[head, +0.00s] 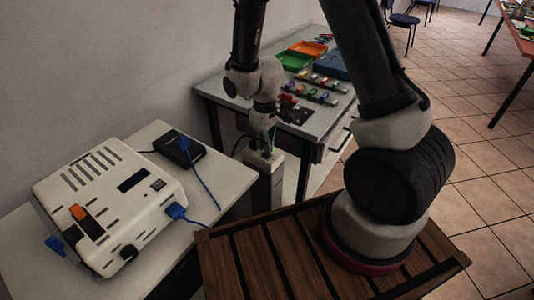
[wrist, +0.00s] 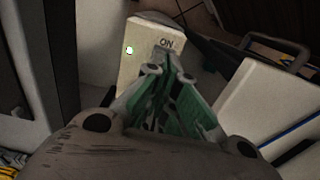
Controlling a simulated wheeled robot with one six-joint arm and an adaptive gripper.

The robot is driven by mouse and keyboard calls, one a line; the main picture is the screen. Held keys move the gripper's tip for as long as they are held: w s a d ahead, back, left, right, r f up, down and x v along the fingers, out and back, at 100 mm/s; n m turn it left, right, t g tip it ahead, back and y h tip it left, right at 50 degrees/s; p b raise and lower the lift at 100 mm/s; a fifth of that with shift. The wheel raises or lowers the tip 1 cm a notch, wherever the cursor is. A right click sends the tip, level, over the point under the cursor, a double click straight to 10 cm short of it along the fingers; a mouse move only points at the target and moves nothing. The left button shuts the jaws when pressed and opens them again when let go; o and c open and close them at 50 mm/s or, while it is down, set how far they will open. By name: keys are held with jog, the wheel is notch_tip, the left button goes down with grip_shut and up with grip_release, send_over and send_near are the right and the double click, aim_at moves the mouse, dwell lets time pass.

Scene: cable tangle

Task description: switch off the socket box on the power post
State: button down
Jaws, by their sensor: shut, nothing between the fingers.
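The power post (head: 265,182) is a pale, narrow post between the white table and the grey bench. Its socket box (wrist: 137,62) shows in the wrist view as a cream top face with the word ON and a lit green light at its left. A grey part, perhaps the switch, sits just below the word ON. My gripper (wrist: 167,72) is shut and empty, its fingertips over the box close to that part. I cannot tell whether they touch it. In the head view my gripper (head: 269,140) points down at the post top. The fingers hide part of the box.
A white device (head: 112,200) with blue plugs and a black adapter (head: 180,149) with a blue cable stand on the white table (head: 225,170). The grey bench (head: 225,92) behind holds trays and small parts. Tiled floor (head: 470,160) is open to the right.

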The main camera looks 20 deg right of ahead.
jog(key=shift+f, duration=0.8)
dwell(0.4)
jog(key=shift+r, duration=3.5)
jog(key=s+d+r+m+t, duration=0.1)
jog(key=s+d+r+m, duration=0.1)
jog(key=s+d+r, duration=0.3)
jog(key=s+d+r+m+t, duration=0.2)
jog(key=s+d+r, duration=0.3)
jog(key=r, duration=0.7)
jog(key=s+d+r+m+t, duration=0.1)
jog(key=s+d+r+m, duration=0.2)
jog(key=s+r, duration=0.6)
jog(key=shift+d+r, duration=0.35)
jog(key=shift+d, duration=0.6)
